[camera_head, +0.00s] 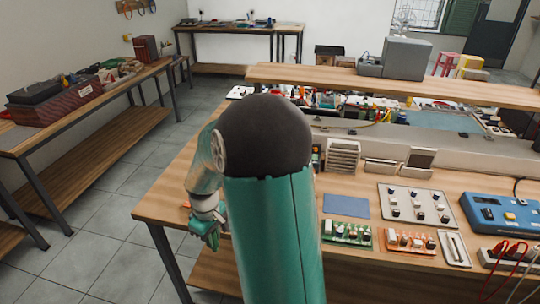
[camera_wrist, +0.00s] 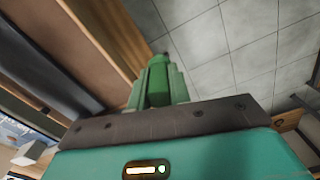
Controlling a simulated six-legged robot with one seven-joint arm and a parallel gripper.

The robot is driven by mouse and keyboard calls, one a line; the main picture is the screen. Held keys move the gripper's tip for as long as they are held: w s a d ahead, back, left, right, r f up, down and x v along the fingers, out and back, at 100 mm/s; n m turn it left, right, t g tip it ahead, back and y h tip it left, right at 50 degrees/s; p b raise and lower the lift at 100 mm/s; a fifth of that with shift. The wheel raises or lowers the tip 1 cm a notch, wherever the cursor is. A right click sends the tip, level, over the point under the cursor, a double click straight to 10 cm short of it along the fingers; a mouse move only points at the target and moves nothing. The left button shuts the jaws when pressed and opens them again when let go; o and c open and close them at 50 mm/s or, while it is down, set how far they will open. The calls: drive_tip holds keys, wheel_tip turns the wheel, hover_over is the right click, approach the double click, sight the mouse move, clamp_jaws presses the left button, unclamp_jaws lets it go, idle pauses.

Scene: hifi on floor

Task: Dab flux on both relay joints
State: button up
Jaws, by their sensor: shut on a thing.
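My gripper (camera_head: 209,232) hangs low at the left edge of the workbench, partly behind my own arm. In the wrist view my gripper (camera_wrist: 158,82) is shut on a green, rounded, bottle-like thing (camera_wrist: 159,66). I cannot tell whether it holds flux. A green circuit board (camera_head: 347,232) and an orange circuit board (camera_head: 409,241), both with small upright parts, lie on the bench right of my arm, apart from the gripper. The relay joints are too small to make out.
A blue mat (camera_head: 346,205) lies behind the green board. A white panel with knobs (camera_head: 415,205), a metal tray (camera_head: 454,249) and a blue meter (camera_head: 501,214) are farther right. A raised shelf (camera_head: 330,80) spans the back. Tiled floor (camera_head: 95,250) is clear at left.

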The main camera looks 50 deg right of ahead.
drive_tip(key=w+a+f+m, duration=0.1)
drive_tip(key=w+a+f, duration=0.4)
drive_tip(key=a, duration=0.4)
drive_tip(key=w+a+f+m, duration=0.1)
drive_tip(key=w+a+f, duration=0.4)
drive_tip(key=w+a, duration=0.3)
drive_tip(key=shift+a+f, duration=0.15)
drive_tip(key=shift+a, duration=0.3)
